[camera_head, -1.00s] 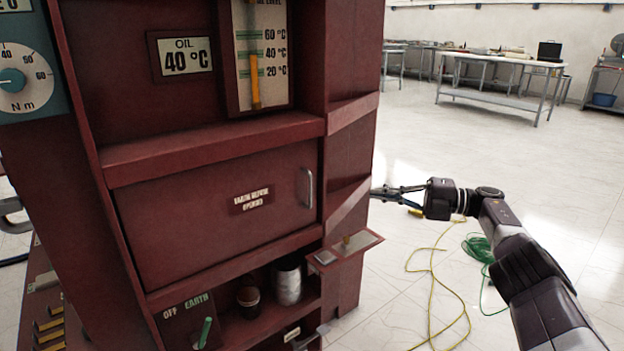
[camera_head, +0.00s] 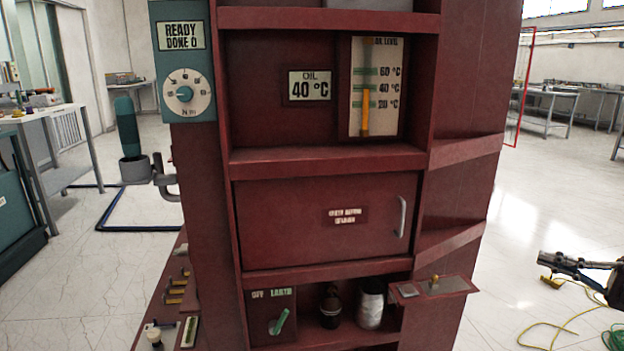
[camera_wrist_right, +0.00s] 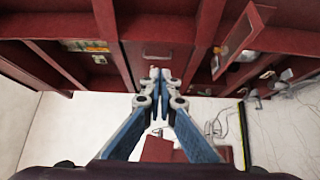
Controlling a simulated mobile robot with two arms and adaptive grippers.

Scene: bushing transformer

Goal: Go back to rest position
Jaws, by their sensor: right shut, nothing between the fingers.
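My right gripper (camera_head: 562,262) is at the right edge of the head view, to the right of the dark red transformer cabinet (camera_head: 318,222) and apart from it. In the right wrist view the gripper's blue fingers (camera_wrist_right: 160,80) meet at their tips and hold nothing. The cabinet's red front and shelves fill the top of that view. My left gripper does not show in either view.
A small side shelf (camera_head: 436,288) juts out from the cabinet towards my right gripper. A cylinder and a dark jar stand on the low shelf. Yellow and green cables (camera_head: 557,336) lie on the floor at right. Work tables (camera_head: 548,122) stand far back.

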